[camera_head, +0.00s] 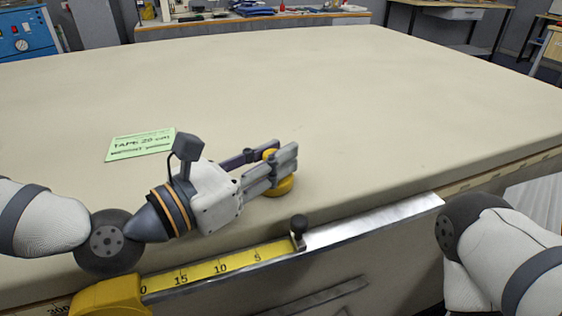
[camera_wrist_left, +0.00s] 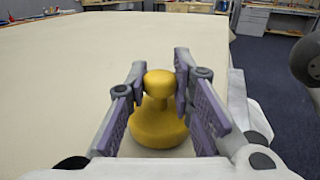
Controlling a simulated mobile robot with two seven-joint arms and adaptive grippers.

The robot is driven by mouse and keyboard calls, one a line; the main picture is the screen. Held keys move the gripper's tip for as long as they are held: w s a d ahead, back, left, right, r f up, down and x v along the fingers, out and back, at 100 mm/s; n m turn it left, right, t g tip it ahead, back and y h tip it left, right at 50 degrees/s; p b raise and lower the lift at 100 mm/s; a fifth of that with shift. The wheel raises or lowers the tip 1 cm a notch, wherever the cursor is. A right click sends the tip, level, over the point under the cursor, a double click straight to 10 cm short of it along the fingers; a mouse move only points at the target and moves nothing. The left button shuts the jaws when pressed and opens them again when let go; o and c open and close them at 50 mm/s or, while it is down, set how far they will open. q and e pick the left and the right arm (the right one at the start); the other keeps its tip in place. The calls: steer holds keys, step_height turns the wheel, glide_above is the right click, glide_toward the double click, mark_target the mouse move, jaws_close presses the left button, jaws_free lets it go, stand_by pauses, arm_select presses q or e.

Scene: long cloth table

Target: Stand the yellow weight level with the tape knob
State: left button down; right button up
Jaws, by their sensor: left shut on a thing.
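The yellow weight (camera_head: 281,187) stands upright on the cloth table, a little behind and left of the tape knob in the head view. My left gripper (camera_head: 278,165) is shut on its upper part, and the fingers hide much of it there. In the left wrist view the weight (camera_wrist_left: 158,122) shows its round base and knobbed top between the fingers (camera_wrist_left: 160,84). The dark tape knob (camera_head: 298,224) sits on the rail by the yellow tape (camera_head: 215,268), just past the 5 mark. My right gripper is not in view; only part of my right arm shows.
A green card (camera_head: 140,145) reading "TAPE 20 cm" lies left on the cloth table (camera_head: 400,110). The yellow tape case (camera_head: 108,297) and metal rail (camera_head: 375,220) run along the near edge. The cloth behind and right of the weight is clear.

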arm_select(q)
steer(key=shift+s+r, duration=0.2)
steer(key=shift+a, duration=0.15)
steer(key=shift+w+f, duration=0.2)
steer(key=shift+f, duration=0.05)
steer(key=c, duration=1.5)
jaws_free()
steer(key=shift+s, duration=0.1)
steer(key=shift+o, duration=0.4)
